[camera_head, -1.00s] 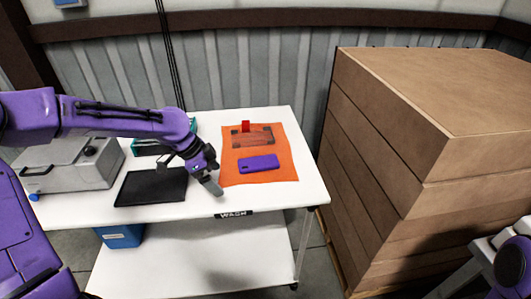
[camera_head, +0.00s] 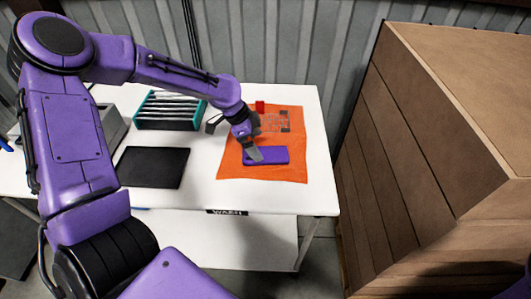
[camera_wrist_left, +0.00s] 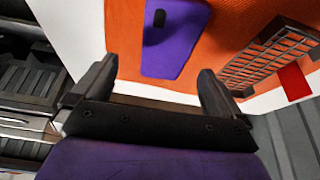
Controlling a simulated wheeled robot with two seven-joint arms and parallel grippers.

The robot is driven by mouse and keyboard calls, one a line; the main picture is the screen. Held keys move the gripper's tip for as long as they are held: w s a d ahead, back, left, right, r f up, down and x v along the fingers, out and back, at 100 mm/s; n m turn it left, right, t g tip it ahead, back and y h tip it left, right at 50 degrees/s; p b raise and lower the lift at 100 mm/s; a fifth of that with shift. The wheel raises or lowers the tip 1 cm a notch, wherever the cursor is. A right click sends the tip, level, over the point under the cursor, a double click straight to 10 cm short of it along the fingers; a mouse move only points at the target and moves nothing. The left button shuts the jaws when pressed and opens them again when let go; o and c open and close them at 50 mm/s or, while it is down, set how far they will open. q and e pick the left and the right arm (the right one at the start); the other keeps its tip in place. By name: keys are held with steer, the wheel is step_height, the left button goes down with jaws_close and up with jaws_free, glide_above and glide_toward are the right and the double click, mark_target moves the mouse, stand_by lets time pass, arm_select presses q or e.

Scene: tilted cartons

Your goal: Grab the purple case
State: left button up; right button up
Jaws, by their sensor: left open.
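The purple case (camera_head: 268,155) lies flat on an orange cloth (camera_head: 290,172) on the white table. It also shows in the left wrist view (camera_wrist_left: 172,45), with a dark mark near its upper part. My left gripper (camera_head: 247,155) is over the case's left end in the head view and hides part of it. In the left wrist view the left gripper (camera_wrist_left: 160,82) has its fingers apart, with the case ahead between them and nothing held. I cannot tell whether a fingertip touches the case. My right gripper is not in view.
A dark flat tray (camera_head: 153,167) and a teal rack (camera_head: 170,110) stand left of the cloth. Stacked cartons (camera_head: 430,130) stand right of the table.

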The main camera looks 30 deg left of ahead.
mark_target(265, 153)
arm_select(q)
steer(key=x, duration=0.4)
steer(key=w+a+p+x, duration=0.1)
steer(key=x, duration=0.1)
steer(key=shift+d, duration=0.1)
steer(key=shift+s+r, duration=0.1)
steer(key=shift+s, duration=0.15)
steer(key=shift+c, duration=0.7)
steer(key=shift+w, duration=0.1)
steer(key=c, duration=0.8)
